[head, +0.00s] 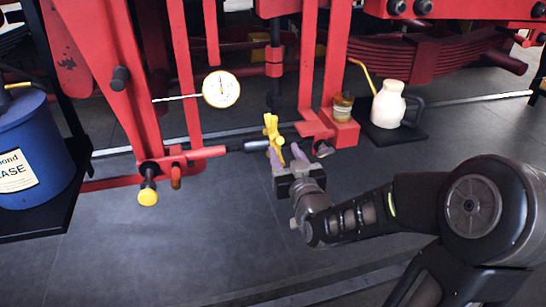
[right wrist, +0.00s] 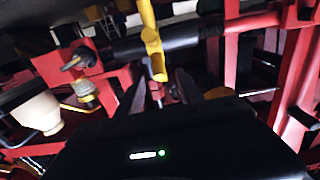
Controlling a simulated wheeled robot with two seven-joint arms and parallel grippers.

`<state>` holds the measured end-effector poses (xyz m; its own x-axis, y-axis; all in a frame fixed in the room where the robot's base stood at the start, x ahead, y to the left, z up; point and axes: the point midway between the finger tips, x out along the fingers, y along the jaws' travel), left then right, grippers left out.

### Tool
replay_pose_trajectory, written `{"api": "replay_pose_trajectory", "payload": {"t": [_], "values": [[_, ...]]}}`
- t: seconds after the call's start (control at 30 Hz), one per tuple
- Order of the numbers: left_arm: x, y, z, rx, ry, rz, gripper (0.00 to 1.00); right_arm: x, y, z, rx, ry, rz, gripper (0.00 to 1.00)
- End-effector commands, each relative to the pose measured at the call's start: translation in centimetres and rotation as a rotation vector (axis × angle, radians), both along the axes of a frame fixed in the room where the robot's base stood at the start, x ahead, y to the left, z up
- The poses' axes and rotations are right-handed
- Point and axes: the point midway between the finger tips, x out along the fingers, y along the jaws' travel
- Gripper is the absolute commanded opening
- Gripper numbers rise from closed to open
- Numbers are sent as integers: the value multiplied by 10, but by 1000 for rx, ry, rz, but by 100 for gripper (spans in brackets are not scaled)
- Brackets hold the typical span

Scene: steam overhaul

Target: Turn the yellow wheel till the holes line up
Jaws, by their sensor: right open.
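The yellow wheel (head: 272,128) shows nearly edge-on in the head view, at the end of a dark horizontal turnbuckle (head: 256,145) between red rods. In the right wrist view the yellow wheel (right wrist: 151,40) stands upright at the top middle, with the dark bar behind it. My right gripper (head: 287,157) is open, with its fingers up at the wheel's lower part. I cannot tell whether the fingers touch it. The holes are too small or hidden to make out. My left gripper is not in view.
A dial gauge (head: 221,90) stands left of the wheel. An amber jar (head: 342,106) and a cream oil can (head: 388,105) stand at the right. A blue grease drum (head: 35,145) is at the far left. Red rods hang close around the wheel; the floor in front is clear.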

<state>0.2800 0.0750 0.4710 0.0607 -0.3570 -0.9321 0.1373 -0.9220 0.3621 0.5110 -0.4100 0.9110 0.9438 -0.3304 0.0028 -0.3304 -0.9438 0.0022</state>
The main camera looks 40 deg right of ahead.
Motion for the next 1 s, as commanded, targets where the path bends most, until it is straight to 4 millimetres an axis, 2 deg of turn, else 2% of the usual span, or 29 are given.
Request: {"api": "replay_pose_trajectory", "payload": {"t": [0.37,0.8,1.0], "values": [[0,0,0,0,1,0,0,3,-1,-1,1,3,1,44],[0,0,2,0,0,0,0,44,-15,-1,0,4,2,44],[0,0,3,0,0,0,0,56,-19,-1,0,4,2,44]]}}
